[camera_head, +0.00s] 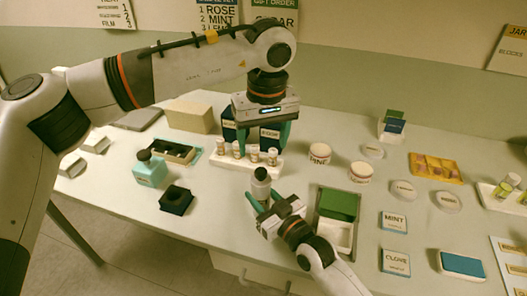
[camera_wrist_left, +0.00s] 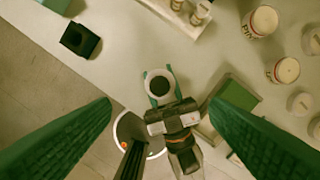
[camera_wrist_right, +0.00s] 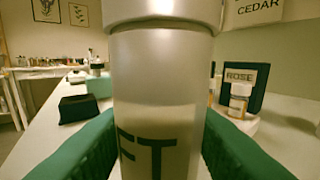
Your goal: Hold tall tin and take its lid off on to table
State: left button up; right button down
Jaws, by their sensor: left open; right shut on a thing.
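The tall tin (camera_head: 260,189) is a pale metal cylinder standing upright near the table's front edge. My right gripper (camera_head: 264,203) is shut around its body. In the right wrist view the tin (camera_wrist_right: 155,95) fills the middle, with part of dark lettering "FT" showing. Its wider lid (camera_wrist_right: 165,12) sits on top, cut off by the frame. My left gripper (camera_head: 263,146) is open and empty, pointing down above and apart from the tin. In the left wrist view the lid (camera_wrist_left: 149,82) shows as a pale ring with a dark round centre, between the open fingers.
A vial rack (camera_head: 234,163) stands behind the tin. A tray with a green box (camera_head: 338,204) is close at right. White jars (camera_head: 319,153) stand behind. Table between tin and black block is clear.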

aim_at(261, 171)
pick_arm(q)
jog(key=shift+n+t, duration=0.4)
jog(key=shift+n, duration=0.5)
jog(key=f, duration=0.6)
jog(key=w+f, duration=0.1)
jog(key=f, duration=0.3)
jog(key=shift+a, duration=0.3)
jog(key=c, duration=1.2)
jog(key=shift+r, duration=0.2)
jog(key=shift+r, duration=0.9)
pick_arm(e)
jog(key=shift+f, duration=0.1)
